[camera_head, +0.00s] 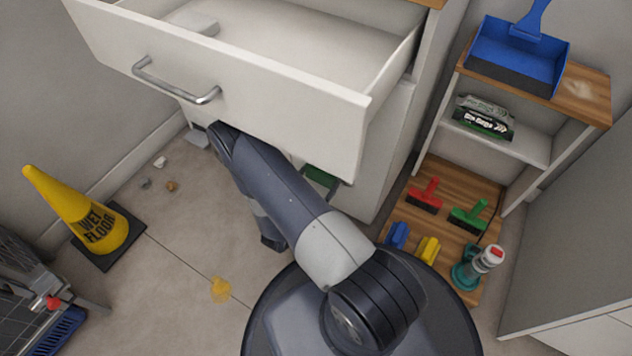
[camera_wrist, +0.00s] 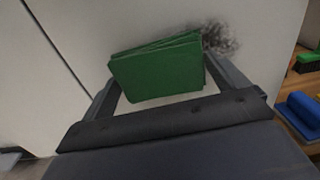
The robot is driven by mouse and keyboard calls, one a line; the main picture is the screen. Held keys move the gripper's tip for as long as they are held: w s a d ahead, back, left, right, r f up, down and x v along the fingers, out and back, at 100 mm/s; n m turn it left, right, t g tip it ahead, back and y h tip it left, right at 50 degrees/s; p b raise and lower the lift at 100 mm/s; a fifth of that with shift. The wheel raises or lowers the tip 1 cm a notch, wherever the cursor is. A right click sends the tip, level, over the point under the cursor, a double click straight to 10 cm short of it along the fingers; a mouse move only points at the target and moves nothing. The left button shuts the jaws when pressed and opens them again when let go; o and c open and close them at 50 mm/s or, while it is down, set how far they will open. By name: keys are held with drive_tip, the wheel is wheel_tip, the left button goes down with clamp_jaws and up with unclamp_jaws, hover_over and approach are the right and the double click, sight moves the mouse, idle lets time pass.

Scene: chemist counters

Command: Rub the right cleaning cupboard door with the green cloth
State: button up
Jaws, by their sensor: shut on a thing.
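My gripper (camera_wrist: 162,78) is shut on the green cloth (camera_wrist: 158,70), which looks like a folded pad between the two fingers. In the wrist view the cloth is in front of a pale cupboard door (camera_wrist: 120,25); I cannot tell whether it touches. A dark grey smudge (camera_wrist: 222,38) on the door shows just beyond the cloth's upper right corner. A vertical gap between door panels runs to the left. In the head view a bit of the green cloth (camera_head: 318,181) shows below the open drawer; the door front and my fingers are hidden there.
An open white drawer (camera_head: 230,75) juts out above my arm. A yellow wet-floor cone (camera_head: 88,215) stands at left, with small debris (camera_head: 170,186) nearby. At right, a shelf unit (camera_head: 500,140) holds a blue dustpan (camera_head: 515,55); several brushes lie below. A yellow stain (camera_head: 220,289) marks the floor.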

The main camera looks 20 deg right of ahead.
drive_tip(key=shift+w+d, duration=0.45)
drive_tip(key=shift+d, duration=0.15)
